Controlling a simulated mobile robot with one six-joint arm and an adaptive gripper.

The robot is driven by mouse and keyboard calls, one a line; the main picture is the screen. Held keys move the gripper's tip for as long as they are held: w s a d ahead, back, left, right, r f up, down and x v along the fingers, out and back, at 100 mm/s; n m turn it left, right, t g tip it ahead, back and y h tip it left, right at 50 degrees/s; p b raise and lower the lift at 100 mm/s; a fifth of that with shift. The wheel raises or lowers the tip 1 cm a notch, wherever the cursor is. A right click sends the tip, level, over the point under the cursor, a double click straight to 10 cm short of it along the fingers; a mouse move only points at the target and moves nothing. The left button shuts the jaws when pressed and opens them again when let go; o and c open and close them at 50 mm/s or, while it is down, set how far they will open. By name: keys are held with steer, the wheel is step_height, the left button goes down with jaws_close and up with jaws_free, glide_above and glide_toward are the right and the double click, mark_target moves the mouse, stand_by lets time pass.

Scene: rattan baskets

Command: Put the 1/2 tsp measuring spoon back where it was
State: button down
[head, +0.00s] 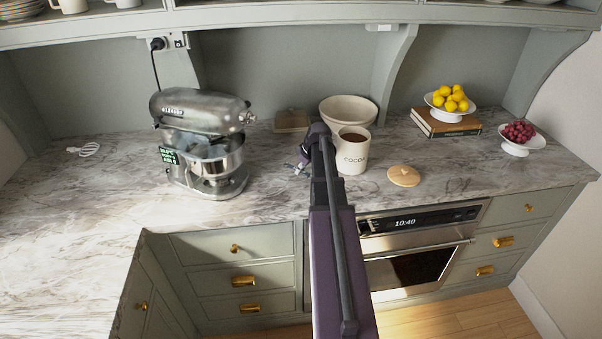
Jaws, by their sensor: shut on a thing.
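My gripper (297,168) is low over the counter between the stand mixer and the cocoa canister. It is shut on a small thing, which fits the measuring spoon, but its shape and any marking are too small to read. My arm covers part of the area just right of the gripper. The white cocoa canister (352,158) stands open to the right, with brown powder inside. Its round wooden lid (404,176) lies on the counter farther right. I make out no other measuring spoon.
A silver stand mixer (205,155) stands left of my gripper. A cream bowl (348,108) and a small brown box (291,121) are behind. Lemons (450,98) on books and a dish of red fruit (518,132) stand right. The left counter (75,220) is mostly clear.

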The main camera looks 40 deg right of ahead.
mark_target(301, 177)
steer(key=shift+w+d, duration=0.5)
steer(key=shift+w, duration=0.2)
steer(key=shift+w+d+f, duration=0.1)
steer(key=shift+w+d, duration=0.1)
steer(key=shift+w+d+f+b, duration=0.2)
steer(key=shift+w+f+b, duration=0.1)
steer(key=shift+f+b, duration=1.5)
steer(key=shift+b, duration=0.05)
steer(key=shift+f, duration=0.15)
steer(key=c, duration=0.6)
jaws_free()
